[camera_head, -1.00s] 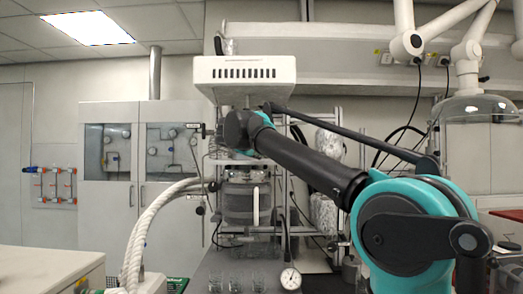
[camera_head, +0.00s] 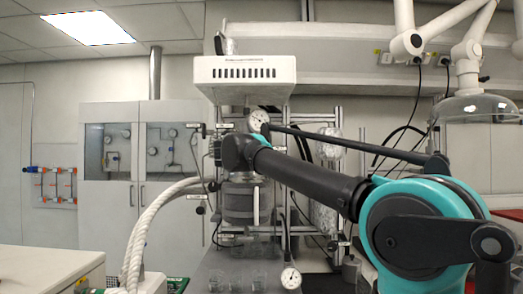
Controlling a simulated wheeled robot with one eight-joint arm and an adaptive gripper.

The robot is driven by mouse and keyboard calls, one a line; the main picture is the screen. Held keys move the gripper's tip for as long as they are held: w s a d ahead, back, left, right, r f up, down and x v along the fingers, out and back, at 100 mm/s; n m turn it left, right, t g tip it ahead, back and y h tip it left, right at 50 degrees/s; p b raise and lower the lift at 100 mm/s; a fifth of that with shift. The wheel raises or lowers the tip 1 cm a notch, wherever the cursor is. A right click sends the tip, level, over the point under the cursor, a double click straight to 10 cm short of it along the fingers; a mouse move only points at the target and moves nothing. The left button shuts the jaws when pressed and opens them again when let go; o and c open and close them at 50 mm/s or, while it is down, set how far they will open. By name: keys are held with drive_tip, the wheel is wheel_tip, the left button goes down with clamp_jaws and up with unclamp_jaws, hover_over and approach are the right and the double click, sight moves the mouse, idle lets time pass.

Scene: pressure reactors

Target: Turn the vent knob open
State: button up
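The pressure reactor (camera_head: 238,203) stands on the bench at the centre, with a grey cylindrical vessel under a white slotted housing (camera_head: 245,75). Small dark knobs show on its left side, one upper (camera_head: 197,126) and one lower (camera_head: 200,210). I cannot tell which knob is the vent knob. My arm reaches from the right to the reactor's upper part. My gripper (camera_head: 216,150) is at the arm's far end, close to the reactor's left-side fittings. It is small and mostly hidden by the wrist, so its fingers and any contact cannot be made out.
A pressure gauge (camera_head: 258,120) sits just above my wrist. A second gauge (camera_head: 291,278) and several glass beakers (camera_head: 238,281) stand at the bench front. A thick white hose (camera_head: 150,225) curves along the left. A grey cabinet (camera_head: 140,165) stands behind left.

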idle(0.3)
drive_tip(key=o, duration=1.2)
drive_tip(key=shift+c, duration=0.2)
drive_tip(key=v, duration=0.8)
